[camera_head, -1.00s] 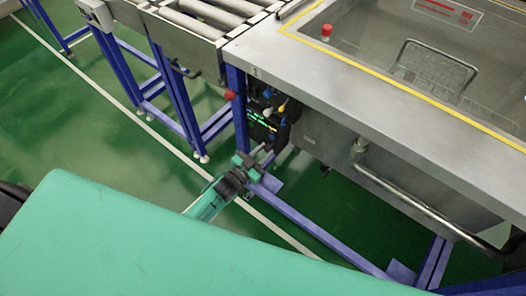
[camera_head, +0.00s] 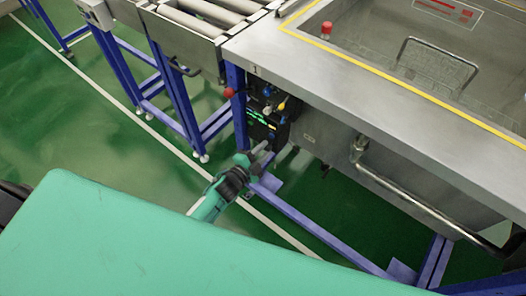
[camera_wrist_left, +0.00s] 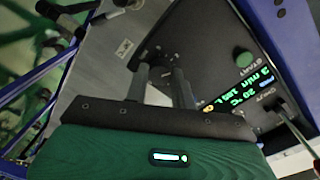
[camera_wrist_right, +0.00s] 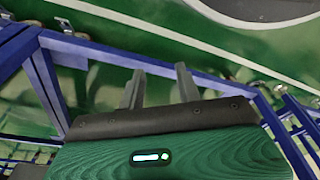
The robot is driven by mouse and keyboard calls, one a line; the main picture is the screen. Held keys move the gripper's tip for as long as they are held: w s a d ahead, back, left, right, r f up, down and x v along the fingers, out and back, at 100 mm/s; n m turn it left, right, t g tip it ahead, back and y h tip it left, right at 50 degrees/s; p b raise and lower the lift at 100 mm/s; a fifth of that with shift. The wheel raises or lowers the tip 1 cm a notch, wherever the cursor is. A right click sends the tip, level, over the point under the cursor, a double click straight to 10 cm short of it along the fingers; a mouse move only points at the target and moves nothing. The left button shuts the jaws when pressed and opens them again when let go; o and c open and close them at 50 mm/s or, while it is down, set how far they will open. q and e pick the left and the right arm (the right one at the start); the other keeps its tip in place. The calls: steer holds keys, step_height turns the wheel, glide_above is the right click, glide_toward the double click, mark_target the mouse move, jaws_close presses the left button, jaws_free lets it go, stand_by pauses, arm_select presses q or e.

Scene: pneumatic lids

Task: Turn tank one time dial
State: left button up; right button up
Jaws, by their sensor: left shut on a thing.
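Tank one, the steel tank (camera_head: 330,75) marked 1, stands at the right in the head view. Its black control panel (camera_head: 262,125) is below the front left corner, with green lit readouts. In the left wrist view the panel (camera_wrist_left: 215,60) is tilted, with green digits (camera_wrist_left: 240,90) and a green START button (camera_wrist_left: 243,59). My left gripper (camera_head: 268,146) is at the panel's lower part. Its fingers (camera_wrist_left: 160,72) are shut on a small dark dial, mostly hidden between the tips. My right gripper (camera_wrist_right: 160,72) has its fingers apart with nothing between them.
A roller conveyor (camera_head: 205,15) adjoins the tank on the left. Blue frame legs (camera_head: 238,120) and a low blue rail (camera_head: 310,230) surround the panel. A steel pipe (camera_head: 400,200) runs along the tank's front. Green floor is open at the left.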

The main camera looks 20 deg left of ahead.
arm_select(q)
steer(key=shift+m, duration=0.7)
arm_select(e)
steer(key=shift+s+r, duration=0.15)
steer(key=shift+r, duration=0.55)
arm_select(q)
steer(key=o, duration=1)
arm_select(e)
steer(key=shift+w, duration=0.25)
arm_select(q)
steer(key=v, duration=1.3)
steer(key=shift+s, duration=0.45)
arm_select(e)
steer(key=shift+a+r, duration=0.15)
steer(key=shift+r, duration=0.3)
